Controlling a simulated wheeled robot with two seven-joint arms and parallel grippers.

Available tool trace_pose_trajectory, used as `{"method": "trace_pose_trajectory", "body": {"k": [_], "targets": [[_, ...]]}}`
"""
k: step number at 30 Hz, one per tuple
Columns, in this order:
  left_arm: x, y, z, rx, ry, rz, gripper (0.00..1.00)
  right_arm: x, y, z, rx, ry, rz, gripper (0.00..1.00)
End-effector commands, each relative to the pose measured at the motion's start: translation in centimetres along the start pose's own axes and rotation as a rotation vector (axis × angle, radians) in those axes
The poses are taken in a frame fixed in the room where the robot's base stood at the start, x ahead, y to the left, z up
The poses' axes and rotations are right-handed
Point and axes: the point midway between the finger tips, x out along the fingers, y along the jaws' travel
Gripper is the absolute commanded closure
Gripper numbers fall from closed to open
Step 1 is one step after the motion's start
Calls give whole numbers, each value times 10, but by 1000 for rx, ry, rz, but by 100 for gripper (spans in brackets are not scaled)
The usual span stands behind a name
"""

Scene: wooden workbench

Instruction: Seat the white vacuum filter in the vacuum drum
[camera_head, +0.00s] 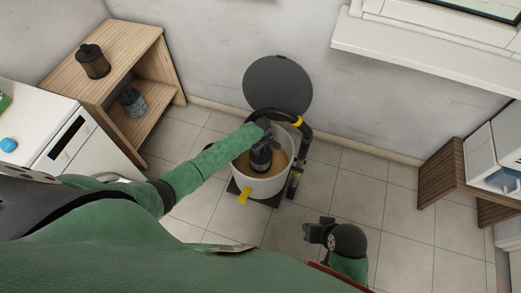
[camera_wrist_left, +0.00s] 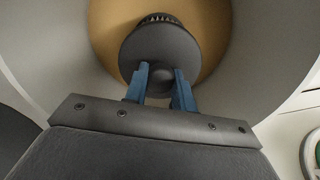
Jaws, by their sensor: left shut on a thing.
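The vacuum drum (camera_head: 243,183) is a pale, open-topped tub with a tan inside, standing on the floor. My left gripper (camera_wrist_left: 160,82) is shut on the round knob of a filter (camera_wrist_left: 160,48), its blue fingers on either side of the knob. The filter shows a dark grey cap with a ribbed edge beyond it; I see no white on it. In the head view the filter (camera_head: 261,159) is upright inside the drum's opening. Its lower end is hidden, so I cannot tell whether it touches the seat. My right gripper (camera_head: 314,232) is apart from the drum, over the floor.
A dark ribbed filter (camera_head: 93,62) stands on the wooden shelf (camera_head: 128,42); a blue-grey one (camera_head: 133,102) is below. Floor (camera_head: 355,185) right of the drum is clear.

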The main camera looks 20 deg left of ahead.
Motion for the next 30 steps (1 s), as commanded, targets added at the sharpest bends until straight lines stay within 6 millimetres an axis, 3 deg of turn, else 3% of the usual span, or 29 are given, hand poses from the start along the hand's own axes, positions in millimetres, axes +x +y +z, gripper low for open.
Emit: {"method": "trace_pose_trajectory", "body": {"k": [5, 6, 9, 20, 30], "targets": [[2, 0, 0, 0, 0, 0, 100, 0, 0, 0, 0, -1, 0, 64], [2, 0, 0, 0, 0, 0, 67, 0, 0, 0, 0, -1, 0, 64], [2, 0, 0, 0, 0, 0, 49, 0, 0, 0, 0, -1, 0, 64], [-2, 0, 0, 0, -1, 1, 49, -1, -1, 0, -1, -1, 0, 64], [-50, 0, 0, 0, -1, 2, 49, -3, 1, -2, -1, -4, 3, 64]]}}
